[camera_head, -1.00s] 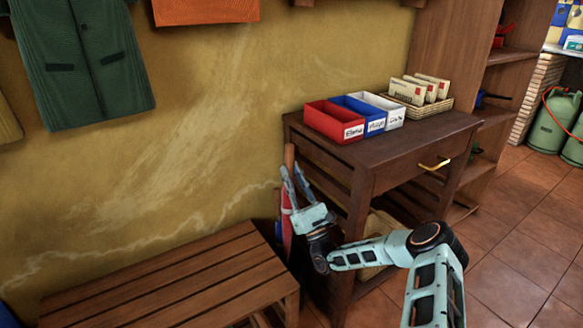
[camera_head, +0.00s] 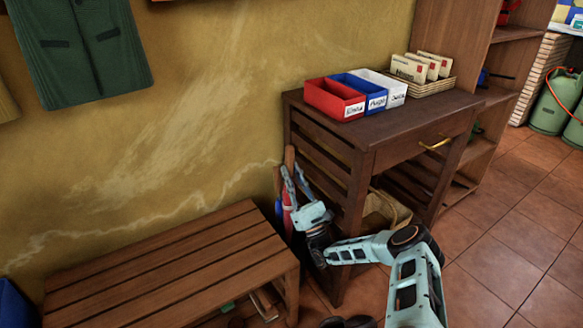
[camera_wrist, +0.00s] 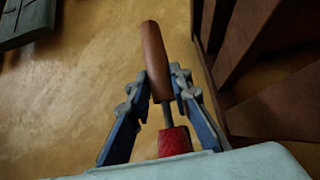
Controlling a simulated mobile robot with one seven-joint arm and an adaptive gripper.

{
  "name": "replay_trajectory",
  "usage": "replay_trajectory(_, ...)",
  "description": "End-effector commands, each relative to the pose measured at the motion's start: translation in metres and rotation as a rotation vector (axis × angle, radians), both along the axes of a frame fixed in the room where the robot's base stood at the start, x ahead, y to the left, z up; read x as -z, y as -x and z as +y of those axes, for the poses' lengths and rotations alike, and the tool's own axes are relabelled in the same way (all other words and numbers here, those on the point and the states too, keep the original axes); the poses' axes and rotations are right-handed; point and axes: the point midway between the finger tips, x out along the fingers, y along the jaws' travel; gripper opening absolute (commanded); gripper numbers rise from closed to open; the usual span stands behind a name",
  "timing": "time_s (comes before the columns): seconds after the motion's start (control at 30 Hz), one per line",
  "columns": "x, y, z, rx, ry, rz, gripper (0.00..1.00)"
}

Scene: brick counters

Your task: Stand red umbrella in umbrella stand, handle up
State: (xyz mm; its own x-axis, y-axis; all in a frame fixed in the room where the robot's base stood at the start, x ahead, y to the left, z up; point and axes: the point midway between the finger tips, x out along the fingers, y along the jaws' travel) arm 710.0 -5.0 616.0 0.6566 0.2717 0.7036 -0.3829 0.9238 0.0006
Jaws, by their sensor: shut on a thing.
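The red umbrella (camera_head: 287,212) is upright beside the dark wooden table, its brown wooden handle (camera_head: 289,158) pointing up. My gripper (camera_head: 293,186) is shut on it near the handle's lower end. In the wrist view my gripper (camera_wrist: 157,88) has one finger on each side of the wooden handle (camera_wrist: 154,55), with a thin shaft and red cloth (camera_wrist: 175,141) below. A blue item with a brown upright handle (camera_head: 277,181) stands just left of the red umbrella. The umbrella's lower end and the umbrella stand are hidden behind my gripper and the bench.
A slatted wooden bench (camera_head: 170,262) stands close on the left. The dark table (camera_head: 425,122) on the right carries red, blue and white boxes (camera_head: 335,100) and a basket of envelopes (camera_head: 428,88). The yellow wall is close behind. Open tiled floor lies to the right.

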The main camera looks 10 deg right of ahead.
Motion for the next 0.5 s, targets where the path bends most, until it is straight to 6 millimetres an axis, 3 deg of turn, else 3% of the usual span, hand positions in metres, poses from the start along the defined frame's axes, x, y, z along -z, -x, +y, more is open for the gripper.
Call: replay_trajectory(0.5, 0.033, 0.000, 0.000, -0.001, -0.001, -0.002, 0.00)
